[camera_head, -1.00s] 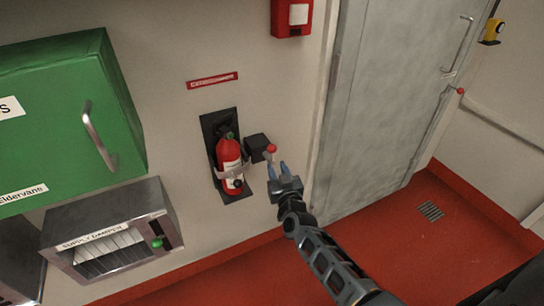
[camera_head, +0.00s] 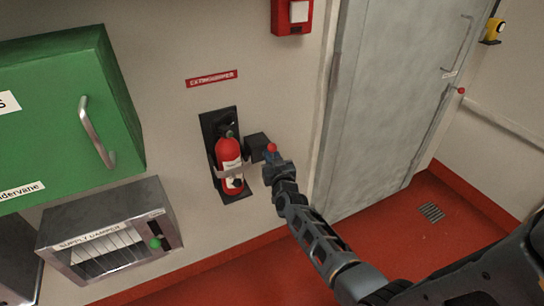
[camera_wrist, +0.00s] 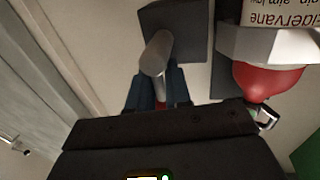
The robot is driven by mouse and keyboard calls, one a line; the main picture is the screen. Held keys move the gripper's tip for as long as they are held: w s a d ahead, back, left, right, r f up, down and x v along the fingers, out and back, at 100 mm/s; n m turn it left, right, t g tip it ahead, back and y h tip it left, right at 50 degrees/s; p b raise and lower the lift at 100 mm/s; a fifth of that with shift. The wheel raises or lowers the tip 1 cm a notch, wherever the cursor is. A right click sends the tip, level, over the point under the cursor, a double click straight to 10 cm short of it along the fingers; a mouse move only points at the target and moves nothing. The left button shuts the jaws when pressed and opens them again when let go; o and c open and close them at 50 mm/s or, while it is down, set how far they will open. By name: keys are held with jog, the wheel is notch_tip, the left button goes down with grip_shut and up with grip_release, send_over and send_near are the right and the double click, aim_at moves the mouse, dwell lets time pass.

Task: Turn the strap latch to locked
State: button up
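The strap latch is a dark box (camera_head: 257,145) on the wall with a short lever ending in a red knob (camera_head: 271,147). It sits just right of the red extinguisher (camera_head: 229,152), whose grey strap (camera_head: 236,170) crosses its body. My gripper (camera_head: 271,155) is at the lever's end. In the wrist view its two blue-grey fingers (camera_wrist: 160,88) lie close on both sides of the red knob, below the grey lever (camera_wrist: 157,53), and look shut on it. The fingers partly hide the knob. The dark box (camera_wrist: 172,20) shows behind the lever.
A grey door (camera_head: 390,110) stands to the right. A green cabinet (camera_head: 60,110) and a supply damper box (camera_head: 110,240) project from the wall at left. A red call box (camera_head: 292,16) is above. The red floor (camera_head: 400,225) is clear beside the door.

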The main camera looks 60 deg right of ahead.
grip_shut()
jog(key=shift+f, duration=0.1)
jog(key=shift+n, duration=0.3)
jog(key=n, duration=0.3)
jog(key=shift+w+a+f+t, duration=0.15)
jog(key=shift+a+f+t, duration=0.05)
jog(key=shift+a+t, duration=0.15)
jog(key=n+b, duration=0.2)
jog(key=n, duration=0.2)
jog(key=f+n+t+b, duration=0.1)
jog(key=n+b, duration=0.2)
jog(key=a+f+n+t+b, duration=0.1)
jog(key=n+b, duration=0.1)
jog(key=n, duration=0.2)
jog(key=shift+w+a+n, duration=0.1)
jog(key=shift+w+n, duration=0.2)
jog(key=shift+w, duration=0.1)
jog(key=shift+f+n+t+y+b, duration=0.1)
jog(key=shift+n+t+y+b, duration=0.3)
jog(key=shift+n+b, duration=0.65)
jog(key=shift+f+n+t+y+b, duration=0.1)
jog(key=shift+n+t+y+b, duration=0.25)
jog(key=shift+n+b, duration=0.7)
jog(key=shift+n, duration=0.6)
